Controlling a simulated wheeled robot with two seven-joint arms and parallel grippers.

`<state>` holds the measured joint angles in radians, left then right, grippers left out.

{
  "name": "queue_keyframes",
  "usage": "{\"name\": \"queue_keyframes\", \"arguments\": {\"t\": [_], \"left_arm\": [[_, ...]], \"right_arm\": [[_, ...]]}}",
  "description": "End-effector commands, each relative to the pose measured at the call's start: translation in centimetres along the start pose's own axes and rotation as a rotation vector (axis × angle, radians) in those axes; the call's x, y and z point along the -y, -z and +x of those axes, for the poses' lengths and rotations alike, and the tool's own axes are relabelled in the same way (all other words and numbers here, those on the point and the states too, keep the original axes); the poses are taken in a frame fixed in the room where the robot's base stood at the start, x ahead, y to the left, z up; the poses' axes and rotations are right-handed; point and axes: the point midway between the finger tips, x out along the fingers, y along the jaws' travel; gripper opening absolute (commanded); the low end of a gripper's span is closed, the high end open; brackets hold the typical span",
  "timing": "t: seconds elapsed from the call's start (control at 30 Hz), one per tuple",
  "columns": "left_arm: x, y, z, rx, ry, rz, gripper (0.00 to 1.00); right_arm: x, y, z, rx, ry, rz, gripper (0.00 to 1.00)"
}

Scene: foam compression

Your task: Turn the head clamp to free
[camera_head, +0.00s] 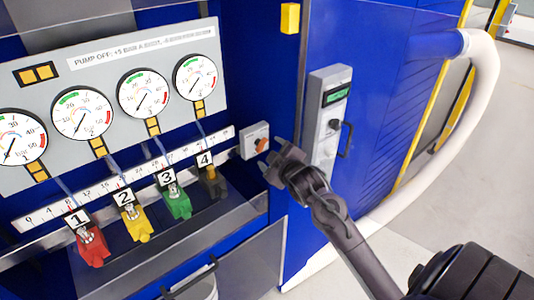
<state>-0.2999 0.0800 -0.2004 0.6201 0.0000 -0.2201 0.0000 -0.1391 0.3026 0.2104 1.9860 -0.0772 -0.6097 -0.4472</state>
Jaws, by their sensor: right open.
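The head clamp is not labelled in view. A small grey box with an orange knob (261,145) sits at the right end of the ruled rail and may be it; I cannot tell its setting. My right gripper (268,168) is open, just below and beside the orange knob in the picture. Whether it touches the knob cannot be told. My right arm comes in from the lower right. My left gripper is not in view.
A panel (110,62) with several gauges stands at the left. Below are numbered red (92,247), yellow (137,226), green (177,204) and dark (213,184) fittings along the rail (45,213). A grey control box (325,140) with a display and black handle is on the blue cabinet. A white hose (484,90) curves at right.

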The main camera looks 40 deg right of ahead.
Motion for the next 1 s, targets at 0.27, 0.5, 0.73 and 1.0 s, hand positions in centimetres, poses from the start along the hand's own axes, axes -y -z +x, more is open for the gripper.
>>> {"name": "queue_keyframes", "arguments": {"t": [0.27,0.5,0.73,1.0], "left_arm": [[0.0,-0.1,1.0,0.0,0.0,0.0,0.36],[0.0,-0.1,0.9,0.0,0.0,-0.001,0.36],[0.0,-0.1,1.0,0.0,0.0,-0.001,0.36],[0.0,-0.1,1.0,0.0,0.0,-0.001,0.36]], "right_arm": [[0.0,0.0,-2.6,-0.001,0.0,-0.001,0.67],[0.0,0.0,-2.7,0.0,0.0,0.0,0.67],[0.0,0.0,-2.7,0.0,0.0,0.0,0.67],[4.7,-0.9,-4.6,0.101,0.112,0.075,0.67]]}}
